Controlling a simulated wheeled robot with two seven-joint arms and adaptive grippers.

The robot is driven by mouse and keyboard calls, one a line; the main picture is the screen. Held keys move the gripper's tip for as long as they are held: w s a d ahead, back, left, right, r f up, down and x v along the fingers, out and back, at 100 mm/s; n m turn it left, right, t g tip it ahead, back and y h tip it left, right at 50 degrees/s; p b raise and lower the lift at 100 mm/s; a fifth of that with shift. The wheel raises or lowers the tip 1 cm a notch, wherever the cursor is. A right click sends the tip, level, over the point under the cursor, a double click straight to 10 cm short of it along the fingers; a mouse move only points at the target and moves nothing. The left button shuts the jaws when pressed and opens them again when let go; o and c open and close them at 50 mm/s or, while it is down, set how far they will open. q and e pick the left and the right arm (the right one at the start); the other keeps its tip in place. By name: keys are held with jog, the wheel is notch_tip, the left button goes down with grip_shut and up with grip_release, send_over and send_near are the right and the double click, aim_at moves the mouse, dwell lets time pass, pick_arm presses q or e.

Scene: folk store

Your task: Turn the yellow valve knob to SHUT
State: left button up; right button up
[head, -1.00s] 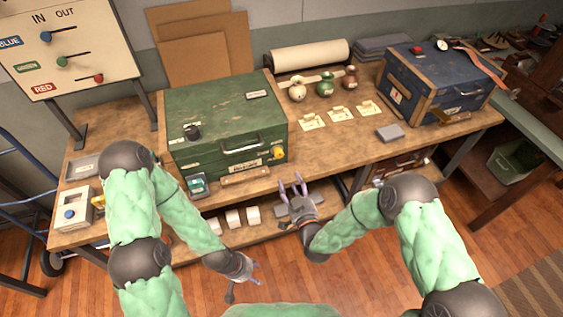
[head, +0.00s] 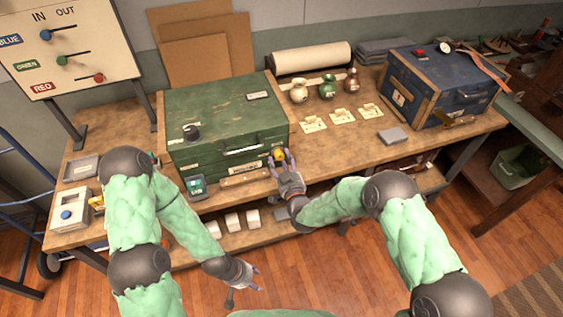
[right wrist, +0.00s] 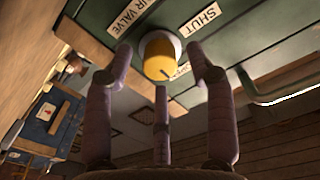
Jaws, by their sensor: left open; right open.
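The yellow valve knob (head: 278,154) sits on the front of the green chest (head: 225,112), near its right end. In the right wrist view the knob (right wrist: 159,56) has a dark pointer mark on its face, aimed at a partly hidden label below it, not at the SHUT label (right wrist: 199,24). Another label (right wrist: 128,18) reads "...R VALVE". My right gripper (head: 283,160) is open at the knob, its fingers spread around it; I cannot tell whether they touch it. My left gripper (head: 252,275) is open and empty, low in front of the workbench.
The workbench (head: 345,158) holds a blue chest (head: 440,85), several small jars and paper tags, and a grey block (head: 391,135). A metal handle (head: 240,149) is on the green chest's front, left of the knob. A lever board (head: 70,45) stands at left.

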jog(key=shift+w, duration=0.1)
grip_shut()
dwell(0.3)
jog(key=n+b, duration=0.2)
jog(key=n, duration=0.1)
jog(key=shift+f, duration=0.1)
jog(key=n+b, duration=0.3)
jog(key=n, duration=0.2)
jog(key=shift+n, duration=0.4)
jog(key=n+b, duration=0.2)
jog(key=n, duration=0.2)
jog(key=shift+a+n, duration=0.1)
jog(key=shift+n, duration=0.2)
jog(key=shift+n+b, duration=1.1)
jog(key=shift+n, duration=1.3)
